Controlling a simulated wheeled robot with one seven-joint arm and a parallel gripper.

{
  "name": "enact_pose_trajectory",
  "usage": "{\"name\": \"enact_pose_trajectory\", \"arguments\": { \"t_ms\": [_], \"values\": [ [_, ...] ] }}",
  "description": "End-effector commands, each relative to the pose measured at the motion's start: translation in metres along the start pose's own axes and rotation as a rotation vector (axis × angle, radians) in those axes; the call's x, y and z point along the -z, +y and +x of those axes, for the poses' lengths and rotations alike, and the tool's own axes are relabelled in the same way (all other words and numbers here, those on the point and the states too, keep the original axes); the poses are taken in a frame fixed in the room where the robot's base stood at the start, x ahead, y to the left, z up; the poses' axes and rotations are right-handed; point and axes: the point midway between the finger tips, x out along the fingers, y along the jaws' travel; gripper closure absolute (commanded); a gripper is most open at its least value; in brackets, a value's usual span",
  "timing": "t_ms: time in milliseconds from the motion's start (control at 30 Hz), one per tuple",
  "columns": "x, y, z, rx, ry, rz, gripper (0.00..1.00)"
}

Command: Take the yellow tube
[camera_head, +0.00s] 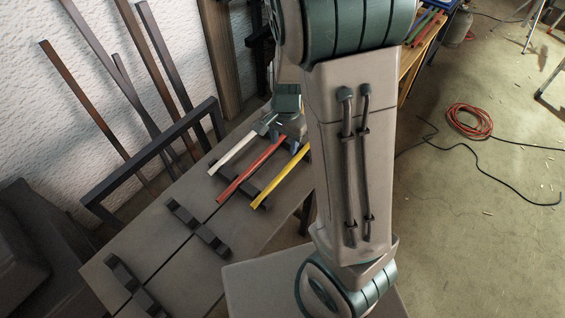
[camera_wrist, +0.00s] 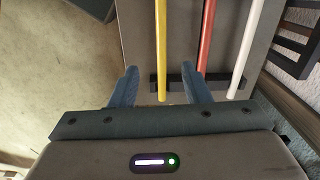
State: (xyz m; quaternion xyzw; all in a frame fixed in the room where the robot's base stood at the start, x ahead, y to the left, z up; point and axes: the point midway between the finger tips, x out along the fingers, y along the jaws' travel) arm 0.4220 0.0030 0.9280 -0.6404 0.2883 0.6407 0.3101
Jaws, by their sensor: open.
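The yellow tube (camera_head: 280,177) lies on a dark rack on the grey bench, the rightmost of three tubes in the head view. In the wrist view the yellow tube (camera_wrist: 161,45) runs down the picture to between my fingers. My gripper (camera_wrist: 160,84) is open, one blue finger on each side of the yellow tube, with gaps to both. In the head view my gripper (camera_head: 284,130) is over the far end of the tubes and partly hidden by my arm. Whether the fingers are level with the tube or above it, I cannot tell.
The red tube (camera_head: 250,172) lies beside the yellow one, close to one finger in the wrist view. The white tube (camera_head: 236,152) is farther left. Empty dark racks (camera_head: 198,228) stand on the near bench. Dark bars lean on the wall; a red cable (camera_head: 470,121) lies on the floor.

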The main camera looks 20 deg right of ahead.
Motion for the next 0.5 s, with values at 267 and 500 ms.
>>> {"name": "enact_pose_trajectory", "arguments": {
  "t_ms": [267,500],
  "values": [
    [0.008,-0.002,0.026,-0.031,0.013,0.072,0.57],
    [0.008,0.000,0.073,-0.031,0.013,0.074,0.57]
  ]
}}
